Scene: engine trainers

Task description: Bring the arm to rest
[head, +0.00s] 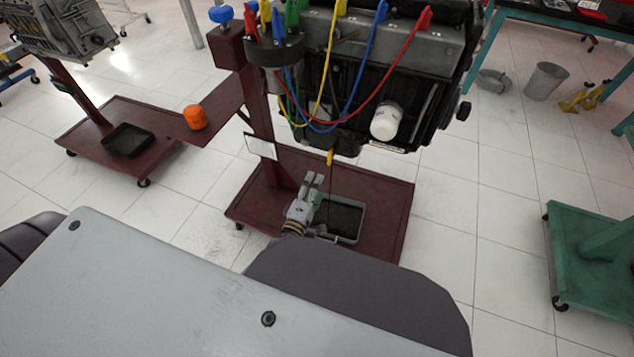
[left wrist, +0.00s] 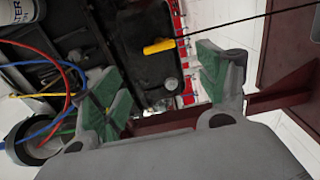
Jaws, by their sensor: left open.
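My left gripper (head: 311,188) shows in the head view below the engine (head: 352,85), above the maroon stand base. Its lower part and arm are hidden behind grey surfaces in front. In the left wrist view the left gripper (left wrist: 160,82) is open, its two green-padded fingers apart with nothing held between them. A yellow dipstick handle (left wrist: 158,46) with a dark line shows beyond the fingers, apart from them. The same yellow handle (head: 330,157) hangs under the engine in the head view. My right gripper is in neither view.
A grey drip tray (head: 345,222) lies on the maroon stand base (head: 395,205) close to my left gripper. Coloured leads and a white oil filter (head: 386,121) are on the engine above. A second stand with an orange object (head: 195,117) is left.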

